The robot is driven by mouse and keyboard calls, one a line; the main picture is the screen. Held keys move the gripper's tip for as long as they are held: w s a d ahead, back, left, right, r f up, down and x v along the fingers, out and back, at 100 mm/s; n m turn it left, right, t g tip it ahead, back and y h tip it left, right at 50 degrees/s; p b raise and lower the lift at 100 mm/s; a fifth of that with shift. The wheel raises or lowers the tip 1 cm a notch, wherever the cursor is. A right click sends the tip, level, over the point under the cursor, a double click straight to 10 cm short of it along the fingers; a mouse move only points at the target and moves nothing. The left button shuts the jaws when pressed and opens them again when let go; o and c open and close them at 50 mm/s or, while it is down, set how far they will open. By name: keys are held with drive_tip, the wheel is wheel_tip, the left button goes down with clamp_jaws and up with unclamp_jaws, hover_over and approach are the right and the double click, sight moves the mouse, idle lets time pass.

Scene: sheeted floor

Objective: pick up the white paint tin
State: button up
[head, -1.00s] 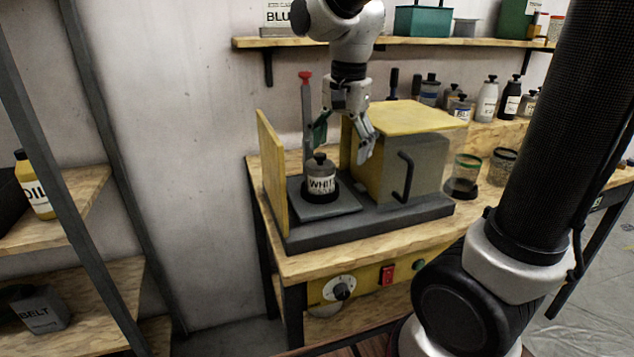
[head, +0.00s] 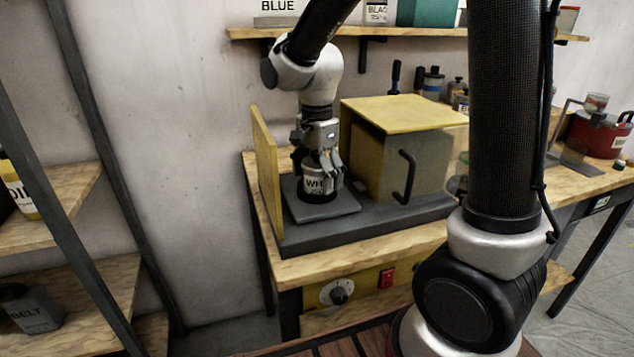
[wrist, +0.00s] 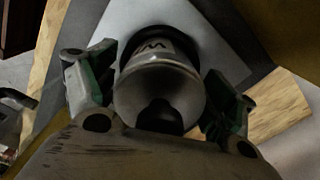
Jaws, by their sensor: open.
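The white paint tin (head: 319,186) is a small grey can with a label reading "WHI" and a dark base. It stands upright on a dark square plate (head: 338,211) on the machine's base. My gripper (head: 320,172) points down over the tin, with its fingers open on either side of the tin's upper part. In the wrist view the tin (wrist: 165,85) lies between the two open fingers (wrist: 160,100), its dark knob toward the camera. The fingers cover the tin's top in the head view. I cannot tell whether either finger touches it.
A yellow upright panel (head: 267,170) stands close left of the tin. A yellow-topped box (head: 400,150) with a dark handle stands close right. A shelf (head: 400,32) with tins runs above. The workbench (head: 300,268) edge is in front.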

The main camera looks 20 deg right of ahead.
drive_tip(key=c, duration=1.3)
drive_tip(key=shift+c, duration=0.2)
